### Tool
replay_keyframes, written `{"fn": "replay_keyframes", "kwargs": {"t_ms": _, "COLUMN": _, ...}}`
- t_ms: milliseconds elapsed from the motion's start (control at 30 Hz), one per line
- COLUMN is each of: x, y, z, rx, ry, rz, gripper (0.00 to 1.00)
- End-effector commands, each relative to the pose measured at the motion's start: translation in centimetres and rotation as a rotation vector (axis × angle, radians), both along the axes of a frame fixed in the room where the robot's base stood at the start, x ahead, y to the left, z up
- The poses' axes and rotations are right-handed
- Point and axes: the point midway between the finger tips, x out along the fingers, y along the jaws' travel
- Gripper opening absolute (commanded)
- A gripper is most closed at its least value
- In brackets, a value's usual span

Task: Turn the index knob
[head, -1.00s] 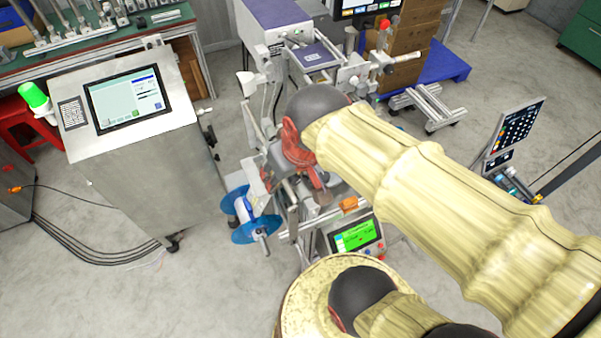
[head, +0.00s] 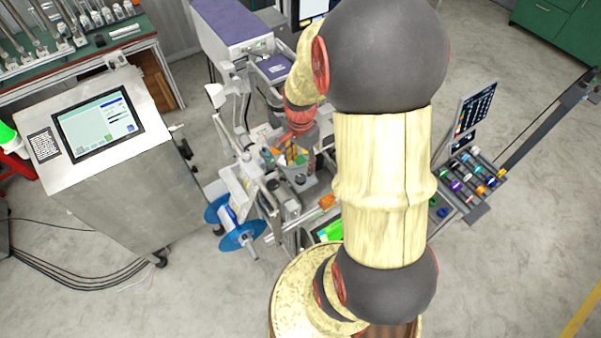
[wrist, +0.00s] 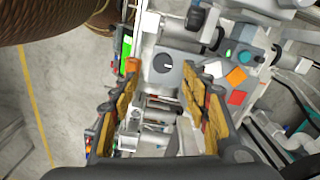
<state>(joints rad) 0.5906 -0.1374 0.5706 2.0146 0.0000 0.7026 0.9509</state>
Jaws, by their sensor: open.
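A dark round knob (wrist: 163,63) with a light pointer mark sits on a grey housing in the upper middle of the wrist view. I take it to be the index knob; I cannot make it out in the head view. My gripper (wrist: 158,70) is open, with a yellow-padded finger on each side of the picture. The knob shows between the fingertips, and nothing is held. I cannot tell how far the fingertips are from it.
A steel console (head: 125,190) stands left. A rack of coloured spools (head: 470,183) stands right.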

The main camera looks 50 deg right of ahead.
Motion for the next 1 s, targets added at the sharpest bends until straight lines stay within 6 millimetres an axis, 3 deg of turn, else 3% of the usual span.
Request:
{"fn": "replay_keyframes", "kwargs": {"t_ms": 233, "x": 0.3, "y": -0.3, "z": -1.5, "rx": -0.003, "ry": -0.004, "rz": -0.073, "gripper": 0.46}}
{"fn": "replay_keyframes", "kwargs": {"t_ms": 633, "x": 0.4, "y": -0.3, "z": -7.1, "rx": -0.004, "ry": -0.006, "rz": -0.069, "gripper": 0.46}}
{"fn": "replay_keyframes", "kwargs": {"t_ms": 1000, "x": 0.4, "y": -0.4, "z": -8.0, "rx": -0.005, "ry": -0.008, "rz": -0.068, "gripper": 0.46}}
